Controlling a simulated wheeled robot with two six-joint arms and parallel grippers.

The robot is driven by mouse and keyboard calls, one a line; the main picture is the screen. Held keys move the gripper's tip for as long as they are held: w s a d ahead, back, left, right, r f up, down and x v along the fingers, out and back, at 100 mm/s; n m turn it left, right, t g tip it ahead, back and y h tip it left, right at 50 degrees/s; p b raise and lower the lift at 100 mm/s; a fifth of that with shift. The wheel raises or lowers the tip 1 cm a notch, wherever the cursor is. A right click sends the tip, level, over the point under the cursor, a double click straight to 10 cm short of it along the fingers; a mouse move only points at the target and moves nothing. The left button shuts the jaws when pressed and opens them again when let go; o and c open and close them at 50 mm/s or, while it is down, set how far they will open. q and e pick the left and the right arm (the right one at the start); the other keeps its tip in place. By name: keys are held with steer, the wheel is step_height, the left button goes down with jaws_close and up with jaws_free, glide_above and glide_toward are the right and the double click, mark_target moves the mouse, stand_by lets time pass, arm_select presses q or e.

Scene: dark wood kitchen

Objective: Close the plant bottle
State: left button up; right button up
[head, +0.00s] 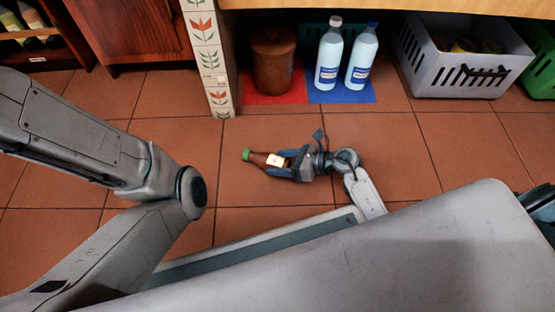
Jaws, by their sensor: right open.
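A brown bottle with a green cap and a pale label (258,158) shows in the head view near the middle of the tiled floor. It looks tilted or lying, with its cap pointing left; I cannot tell whether it touches the floor. My right gripper (280,163) is around the bottle's body, with one finger on either side. Its jaws are open, and I cannot tell whether the fingers touch the glass. The bottle's base end is hidden by the gripper. My left arm comes in from the left, but its gripper is not in view.
Two pale bottles with blue labels (329,58) (361,60) stand on a blue mat (340,96) under the counter. A brown lidded pot (273,62) stands on a red mat. A grey crate (450,85) and a green crate (543,75) are at right. A tiled post (206,55) stands left.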

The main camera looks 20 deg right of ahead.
steer(key=p+v, duration=0.4)
steer(key=v, duration=0.6)
steer(key=shift+a+r, duration=0.1)
steer(key=shift+s+d+r, duration=0.1)
steer(key=shift+s+d, duration=0.05)
steer(key=shift+d, duration=0.2)
